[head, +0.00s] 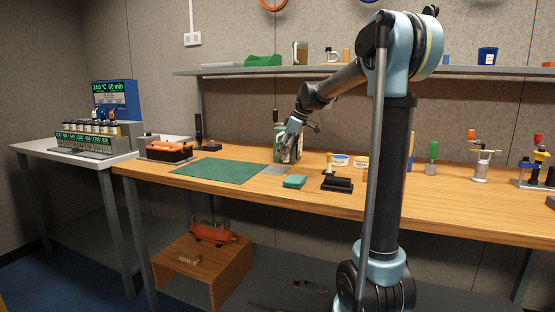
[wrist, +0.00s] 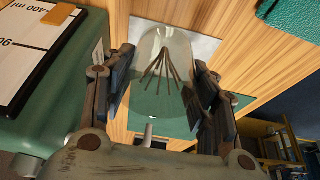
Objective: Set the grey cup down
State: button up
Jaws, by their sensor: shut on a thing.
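My gripper (head: 290,146) is low over the wooden bench, beside a green canister. In the wrist view, my gripper's fingers (wrist: 160,100) stand on both sides of a see-through greyish cup (wrist: 150,55), with several thin dark sticks showing in or through it. The gripper is shut on this cup. The pale grey square (head: 275,169) on the bench lies just below it and also shows behind the cup in the wrist view (wrist: 205,45). I cannot tell whether the cup's base touches the surface. In the head view the cup is mostly hidden by the gripper.
The green canister (head: 277,133) stands close on one side, with its label large in the wrist view (wrist: 35,50). A green mat (head: 215,171) lies left of the grey square. A green block (head: 294,182) and a black holder (head: 337,184) lie to the right.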

jog(key=a+f, duration=0.1)
jog(key=w+a+f, duration=0.1)
jog(key=a+f, duration=0.1)
jog(key=shift+w+a, duration=0.25)
jog(key=shift+a, duration=0.15)
jog(key=shift+r, duration=0.1)
jog(key=o, duration=1.1)
jog(key=shift+d, duration=0.1)
jog(key=v, duration=1.2)
